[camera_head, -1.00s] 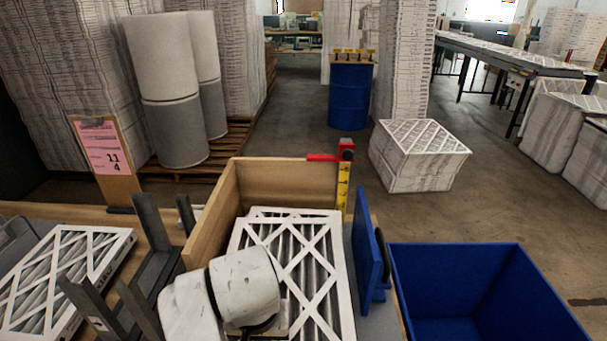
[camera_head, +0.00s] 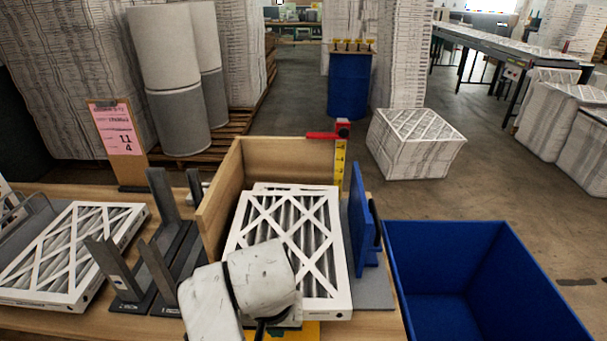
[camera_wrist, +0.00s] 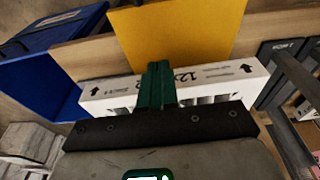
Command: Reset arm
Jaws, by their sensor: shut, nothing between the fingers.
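My arm (camera_head: 240,285) shows as white links at the bottom centre of the head view, in front of the stacked filters. My gripper (camera_wrist: 157,68) shows in the wrist view as green fingers closed together, with nothing between them. Behind the fingers in that view is the printed edge of a white filter (camera_wrist: 215,76). I cannot tell whether they touch it. In the head view, white framed filters (camera_head: 285,220) lie stacked in the wooden box (camera_head: 215,195).
A blue bin (camera_head: 480,240) stands right of the bench. Dark upright brackets (camera_head: 165,235) and another filter (camera_head: 70,250) are on the left. A red and yellow gauge (camera_head: 340,150) stands at the box's back right corner. A yellow panel (camera_wrist: 180,35) shows in the wrist view.

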